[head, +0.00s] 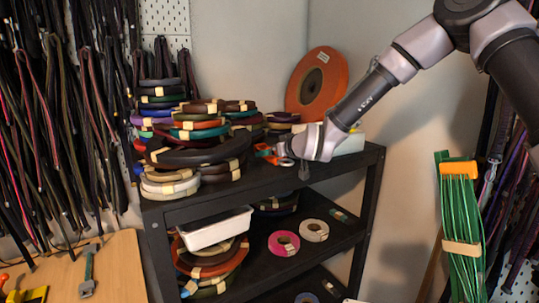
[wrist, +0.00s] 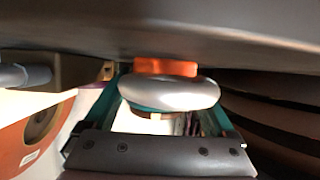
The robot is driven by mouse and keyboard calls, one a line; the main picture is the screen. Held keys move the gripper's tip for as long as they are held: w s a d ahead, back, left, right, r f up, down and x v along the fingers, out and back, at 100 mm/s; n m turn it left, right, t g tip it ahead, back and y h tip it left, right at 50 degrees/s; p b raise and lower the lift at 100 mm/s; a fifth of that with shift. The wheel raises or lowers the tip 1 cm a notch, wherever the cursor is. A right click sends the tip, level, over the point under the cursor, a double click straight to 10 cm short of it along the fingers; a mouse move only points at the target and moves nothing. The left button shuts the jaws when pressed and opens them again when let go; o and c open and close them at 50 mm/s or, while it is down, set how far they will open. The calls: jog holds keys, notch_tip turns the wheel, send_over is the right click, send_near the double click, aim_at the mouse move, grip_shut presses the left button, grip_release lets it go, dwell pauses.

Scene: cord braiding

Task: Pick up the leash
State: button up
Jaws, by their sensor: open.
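A small orange and teal item (head: 281,160) lies at the front of the black shelf's top, beside my gripper; I take it for the leash, but cannot be sure. In the wrist view, a silver rounded piece (wrist: 170,93) with an orange part (wrist: 166,67) behind it and teal strips at its sides shows between dark gripper parts. My gripper (head: 292,156) is open, low over the shelf top and right at this item. Much of the item is hidden by my gripper, and I cannot tell whether they touch.
Stacked coiled straps (head: 190,150) crowd the shelf top (head: 335,166) on the left. A large orange disc (head: 317,82) stands behind my arm. Lower shelves hold a white tray (head: 216,229) and a pink roll (head: 284,243). Green cords (head: 461,215) hang at right. The shelf top's right front is clear.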

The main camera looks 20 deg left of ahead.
grip_shut()
jog(key=shift+r, duration=0.1)
notch_tip(320, 180, up, 10)
jog(key=shift+f, duration=0.1)
dwell(0.4)
